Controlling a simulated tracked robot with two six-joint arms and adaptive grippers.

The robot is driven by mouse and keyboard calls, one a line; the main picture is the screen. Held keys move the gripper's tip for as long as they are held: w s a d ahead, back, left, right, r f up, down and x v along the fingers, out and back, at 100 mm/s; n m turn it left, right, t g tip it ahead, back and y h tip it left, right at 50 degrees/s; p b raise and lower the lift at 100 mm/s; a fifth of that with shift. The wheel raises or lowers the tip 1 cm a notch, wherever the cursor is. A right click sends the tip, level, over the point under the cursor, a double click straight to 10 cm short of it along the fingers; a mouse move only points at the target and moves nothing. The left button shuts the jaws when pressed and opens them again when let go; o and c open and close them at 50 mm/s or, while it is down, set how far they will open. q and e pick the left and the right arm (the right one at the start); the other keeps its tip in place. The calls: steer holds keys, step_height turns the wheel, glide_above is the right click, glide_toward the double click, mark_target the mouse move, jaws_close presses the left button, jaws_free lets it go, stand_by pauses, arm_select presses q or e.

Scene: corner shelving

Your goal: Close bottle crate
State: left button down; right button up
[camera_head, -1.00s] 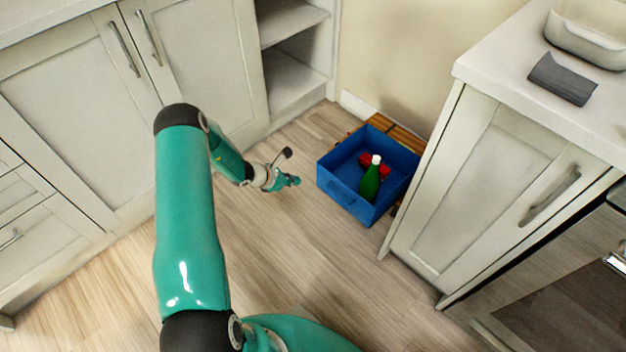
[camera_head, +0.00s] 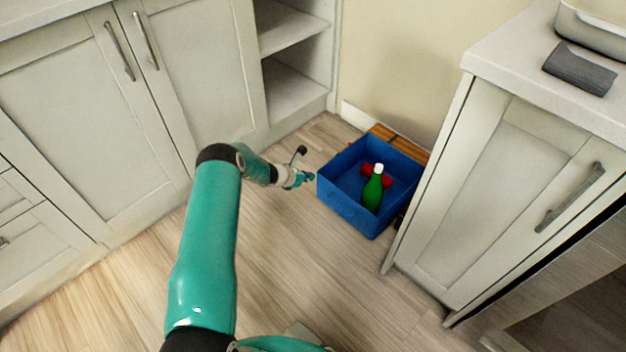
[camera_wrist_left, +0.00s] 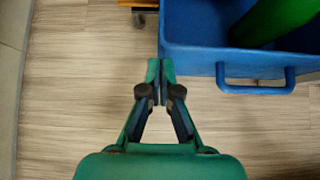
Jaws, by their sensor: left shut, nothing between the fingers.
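A blue crate (camera_head: 345,206) stands on the floor in the corner, open at the top. A green bottle with a white cap (camera_head: 372,190) stands in it, and a red object (camera_head: 387,180) lies behind the bottle. My left gripper (camera_head: 311,175) is shut and empty, just left of the crate. In the left wrist view its closed fingertips (camera_wrist_left: 160,62) are beside the crate's near corner, very close to it; I cannot tell whether they touch. The crate's blue handle (camera_wrist_left: 256,88) sticks out to the right there, and the bottle (camera_wrist_left: 272,18) is partly cut off. My right gripper is not in view.
A wooden crate (camera_head: 400,147) stands behind the blue crate, by the wall. A white cabinet (camera_head: 480,200) stands close on the right, with a grey cloth (camera_head: 580,68) on its counter. Cabinets (camera_head: 80,130) line the left. The floor (camera_head: 330,290) in front is clear.

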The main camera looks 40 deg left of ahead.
arm_select(q)
steer(key=shift+w, duration=0.45)
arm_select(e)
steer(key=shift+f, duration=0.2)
